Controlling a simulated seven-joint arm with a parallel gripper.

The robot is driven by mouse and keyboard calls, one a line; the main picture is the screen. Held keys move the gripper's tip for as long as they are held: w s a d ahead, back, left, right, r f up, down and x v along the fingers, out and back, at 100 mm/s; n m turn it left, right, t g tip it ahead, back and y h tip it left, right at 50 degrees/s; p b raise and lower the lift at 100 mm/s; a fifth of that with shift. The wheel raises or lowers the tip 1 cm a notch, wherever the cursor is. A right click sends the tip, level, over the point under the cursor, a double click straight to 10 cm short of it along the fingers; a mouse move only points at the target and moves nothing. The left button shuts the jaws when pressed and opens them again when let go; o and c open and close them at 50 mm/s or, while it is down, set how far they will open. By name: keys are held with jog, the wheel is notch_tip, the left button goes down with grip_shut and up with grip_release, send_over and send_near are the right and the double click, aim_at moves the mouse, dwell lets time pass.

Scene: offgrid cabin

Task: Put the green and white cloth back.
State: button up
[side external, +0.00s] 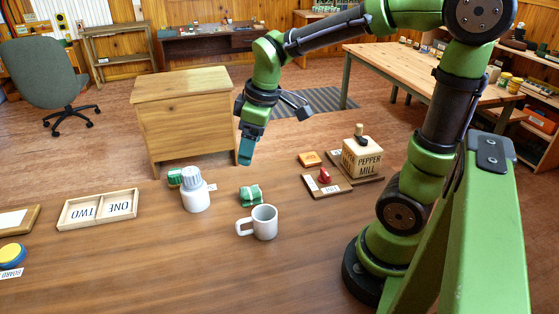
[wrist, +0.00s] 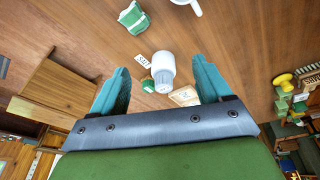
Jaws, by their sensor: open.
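A small folded green and white cloth (side external: 250,195) lies on the wooden table just behind the white mug (side external: 262,222). It also shows at the top of the wrist view (wrist: 133,17). A second small green item (side external: 175,177) sits behind the white bottle (side external: 195,190), partly hidden by it; it shows beside the bottle in the wrist view (wrist: 148,85). My gripper (side external: 245,153) is open and empty, above and beyond the table's far edge, apart from the cloth. In the wrist view the bottle appears between the fingers, farther off.
A two-part wooden tray (side external: 97,208) marked ONE and TWO lies at left. A pepper mill box (side external: 362,158), a small board (side external: 327,187) with a red item, and an orange block (side external: 310,158) stand at right. The front middle of the table is clear.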

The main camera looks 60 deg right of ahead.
jog(key=s+a+r+m+t+y, duration=0.1)
jog(key=s+a+r+m+t, duration=0.3)
jog(key=s+m, duration=0.4)
jog(key=shift+s+a+r+y, duration=0.25)
jog(key=shift+s+a+y, duration=0.05)
jog(key=shift+s+a, duration=0.3)
